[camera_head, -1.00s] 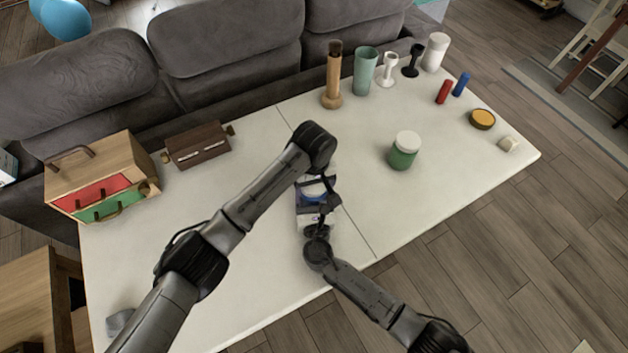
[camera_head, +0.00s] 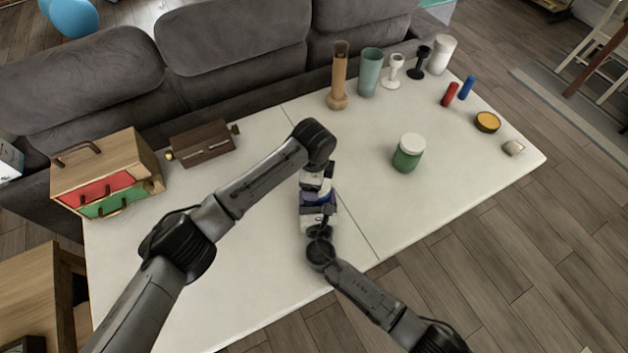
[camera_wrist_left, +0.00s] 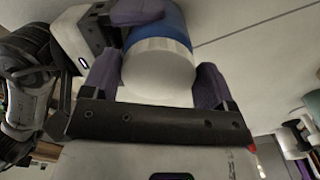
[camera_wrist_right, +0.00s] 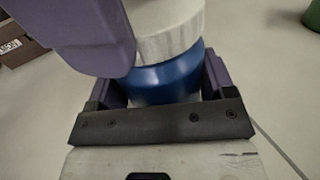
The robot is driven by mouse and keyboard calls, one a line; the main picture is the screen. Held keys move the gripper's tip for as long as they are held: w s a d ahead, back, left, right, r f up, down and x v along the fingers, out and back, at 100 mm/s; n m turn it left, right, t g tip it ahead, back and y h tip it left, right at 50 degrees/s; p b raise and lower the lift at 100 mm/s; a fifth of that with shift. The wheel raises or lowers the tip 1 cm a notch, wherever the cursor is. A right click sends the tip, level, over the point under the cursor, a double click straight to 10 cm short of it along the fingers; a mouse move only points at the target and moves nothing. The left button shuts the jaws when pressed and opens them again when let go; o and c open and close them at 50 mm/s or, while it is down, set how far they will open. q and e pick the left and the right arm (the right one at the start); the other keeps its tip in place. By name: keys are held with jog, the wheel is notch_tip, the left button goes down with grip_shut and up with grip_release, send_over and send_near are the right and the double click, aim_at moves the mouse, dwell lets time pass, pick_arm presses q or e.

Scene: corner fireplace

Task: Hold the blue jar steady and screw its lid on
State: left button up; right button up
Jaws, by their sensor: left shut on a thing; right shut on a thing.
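The blue jar (camera_head: 322,198) is between my two grippers near the middle of the table, largely covered by them in the head view. My right gripper (camera_wrist_right: 160,88) is shut on the jar's blue body (camera_wrist_right: 168,76). The white ribbed lid (camera_wrist_right: 170,38) sits against the jar's top, in line with it; I cannot tell how far it is threaded. My left gripper (camera_wrist_left: 156,82) is shut on the lid (camera_wrist_left: 158,72), with its purple fingers on either side. The blue body also shows beyond the lid in the left wrist view (camera_wrist_left: 172,28).
A green jar with a white lid (camera_head: 408,153) stands to the right. Tall vessels, including a teal cup (camera_head: 370,72), line the back edge. A wooden drawer box (camera_head: 105,175) and a dark brown box (camera_head: 203,145) are at left. The table's front left is mostly clear.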

pick_arm(q)
jog(key=m, duration=0.6)
jog(key=shift+w+d, duration=0.1)
jog(key=shift+w, duration=0.15)
jog(key=m, duration=0.6)
jog(key=shift+w+d+m, duration=0.1)
jog(key=shift+d+m, duration=0.15)
jog(key=shift+m, duration=0.05)
pick_arm(e)
jog(key=shift+f, duration=0.1)
pick_arm(q)
jog(key=o, duration=0.8)
jog(key=shift+r, duration=2.25)
